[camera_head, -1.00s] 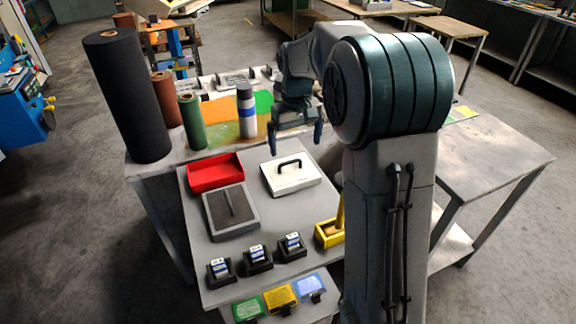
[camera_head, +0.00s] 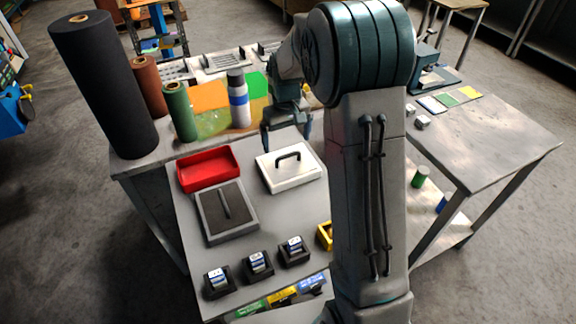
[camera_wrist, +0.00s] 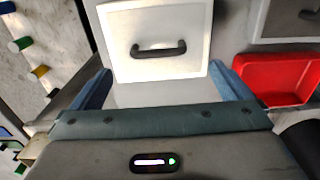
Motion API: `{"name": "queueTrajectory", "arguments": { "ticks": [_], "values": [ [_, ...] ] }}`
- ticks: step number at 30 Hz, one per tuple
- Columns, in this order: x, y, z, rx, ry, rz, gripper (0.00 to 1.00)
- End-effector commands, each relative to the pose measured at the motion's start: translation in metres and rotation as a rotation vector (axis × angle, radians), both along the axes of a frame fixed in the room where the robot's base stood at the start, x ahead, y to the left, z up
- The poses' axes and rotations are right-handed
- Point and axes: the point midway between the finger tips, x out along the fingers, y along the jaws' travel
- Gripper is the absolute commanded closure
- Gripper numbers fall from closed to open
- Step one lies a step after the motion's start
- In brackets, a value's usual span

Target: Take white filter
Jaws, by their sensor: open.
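The white filter (camera_head: 280,180) is a flat white square block with a black bar handle on top. It lies on the grey table near its far end, right of the red tray. It also shows in the wrist view (camera_wrist: 190,65), with its handle near the top middle. My gripper (camera_head: 286,142) is open and empty above the far edge of the filter. In the wrist view the two blue fingers of my gripper (camera_wrist: 162,84) are spread to either side of the filter's near part. I cannot tell the height gap.
A red tray (camera_head: 207,178) and a grey tray with a dark inset (camera_head: 202,227) lie left of the filter. Several small black holders stand nearer. A yellow box (camera_head: 324,236) is partly hidden by my arm. Rolls and a white-blue bottle (camera_head: 239,112) stand behind.

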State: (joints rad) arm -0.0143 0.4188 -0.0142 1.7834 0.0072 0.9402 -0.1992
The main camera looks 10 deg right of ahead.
Motion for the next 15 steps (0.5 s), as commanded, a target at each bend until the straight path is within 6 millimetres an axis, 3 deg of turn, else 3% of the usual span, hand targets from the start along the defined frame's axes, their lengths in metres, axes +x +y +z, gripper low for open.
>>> {"name": "queueTrajectory", "arguments": {
  "ticks": [15],
  "values": [
    [-0.003, -0.003, -0.054, 0.0, 0.0, -0.001, 0.01]
  ]
}}
